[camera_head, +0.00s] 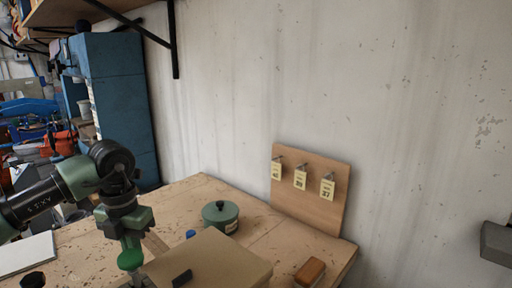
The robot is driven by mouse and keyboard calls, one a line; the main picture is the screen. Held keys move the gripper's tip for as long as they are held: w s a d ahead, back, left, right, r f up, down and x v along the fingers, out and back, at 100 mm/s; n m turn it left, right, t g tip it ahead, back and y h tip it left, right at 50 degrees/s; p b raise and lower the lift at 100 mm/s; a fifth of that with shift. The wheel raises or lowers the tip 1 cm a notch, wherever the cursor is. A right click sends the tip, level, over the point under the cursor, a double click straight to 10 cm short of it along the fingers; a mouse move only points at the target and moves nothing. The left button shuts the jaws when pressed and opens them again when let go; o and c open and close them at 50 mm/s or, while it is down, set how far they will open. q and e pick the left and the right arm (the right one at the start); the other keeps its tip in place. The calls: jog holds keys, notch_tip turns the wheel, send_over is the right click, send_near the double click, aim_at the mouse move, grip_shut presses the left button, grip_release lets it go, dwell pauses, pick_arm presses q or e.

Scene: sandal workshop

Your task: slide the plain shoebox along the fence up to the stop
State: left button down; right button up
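A plain tan box (212,262), which looks like the shoebox, lies on the wooden bench at the bottom middle, its near part cut off by the frame. A small dark block (182,278) shows on or in front of its near left part. My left gripper (128,240) points down just left of the box, over a green rounded piece (130,259). I cannot tell whether it touches either, or whether its fingers are open. A thin wooden strip (156,244), perhaps the fence, shows between gripper and box. I cannot make out the stop. My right gripper is not in view.
A green lidded pot (220,216) and a blue cap (190,234) stand behind the box. A brown-topped brush or block (310,272) lies to its right. A board with tags (310,190) stands against the wall. A grey block (496,243) juts in at right.

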pick_arm(q)
jog(key=shift+s+d+f, duration=0.15)
jog(key=shift+d, duration=0.1)
dwell(0.4)
notch_tip(320, 180, up, 8)
jog(key=p, duration=0.5)
jog(key=shift+w+a+p, duration=0.35)
jog(key=shift+a, duration=0.1)
dwell(0.4)
